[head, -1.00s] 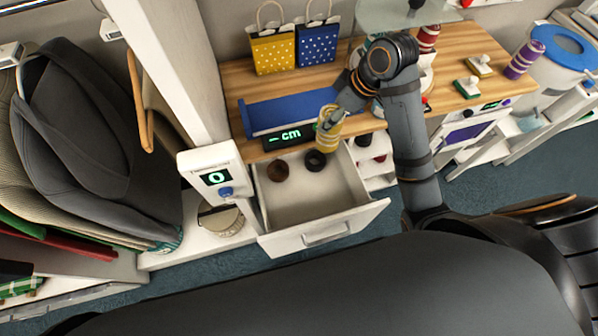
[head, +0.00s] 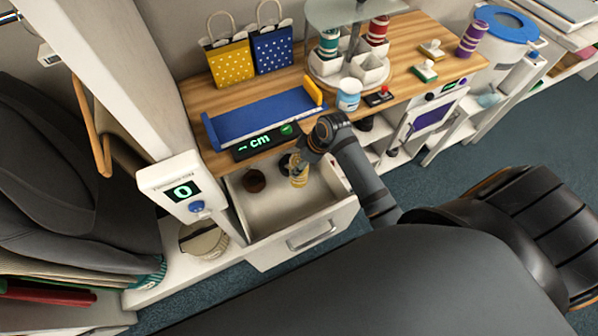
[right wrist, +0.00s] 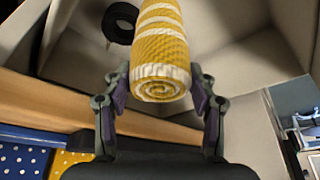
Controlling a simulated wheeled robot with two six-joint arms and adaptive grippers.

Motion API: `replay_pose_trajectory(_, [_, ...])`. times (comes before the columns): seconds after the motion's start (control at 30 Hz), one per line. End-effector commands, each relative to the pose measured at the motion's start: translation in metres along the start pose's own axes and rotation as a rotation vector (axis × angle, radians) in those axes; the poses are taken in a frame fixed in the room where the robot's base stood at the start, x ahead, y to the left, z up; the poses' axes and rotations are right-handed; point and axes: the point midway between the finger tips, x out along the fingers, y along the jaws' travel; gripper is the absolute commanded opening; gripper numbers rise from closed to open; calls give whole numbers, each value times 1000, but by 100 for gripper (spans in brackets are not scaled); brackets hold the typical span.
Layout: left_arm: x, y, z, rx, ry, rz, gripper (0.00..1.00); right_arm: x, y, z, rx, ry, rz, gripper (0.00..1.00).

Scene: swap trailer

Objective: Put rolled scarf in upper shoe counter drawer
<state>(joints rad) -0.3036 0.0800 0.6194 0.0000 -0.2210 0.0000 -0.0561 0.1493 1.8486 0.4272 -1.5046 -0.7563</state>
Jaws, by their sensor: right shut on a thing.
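The rolled scarf (head: 300,176) is yellow with white stripes. My right gripper (head: 295,165) is shut on it and holds it within the opening of the pulled-out upper drawer (head: 270,212). In the right wrist view the scarf (right wrist: 162,50) shows its spiral end between the two fingers of the gripper (right wrist: 160,100), and the pale drawer walls surround it. I cannot tell whether the scarf touches the drawer floor. My left gripper is not in view.
On the wooden counter (head: 200,100) stand a blue measuring tray (head: 262,117), gift bags (head: 229,62) and a rotating stand (head: 350,72). A white post with a display (head: 182,188) is left of the drawer.

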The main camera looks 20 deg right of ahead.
Motion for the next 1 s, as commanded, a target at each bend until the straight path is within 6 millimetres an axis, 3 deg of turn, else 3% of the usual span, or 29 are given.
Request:
replay_pose_trajectory(0.1, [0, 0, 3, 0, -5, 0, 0, 18, -1, 8, 1, 0, -2, 6])
replay_pose_trajectory(0.37, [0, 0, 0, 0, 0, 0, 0, 31, 0, 13, 0, 0, 0, 6])
replay_pose_trajectory(0.6, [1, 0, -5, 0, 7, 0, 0, 62, 0, 26, 1, 0, 0, 6])
replay_pose_trajectory(0.97, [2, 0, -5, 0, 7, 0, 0, 66, 0, 27, 0, 0, 1, 6])
replay_pose_trajectory(1.0, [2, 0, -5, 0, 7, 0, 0, 66, 0, 27, 0, 0, 1, 61])
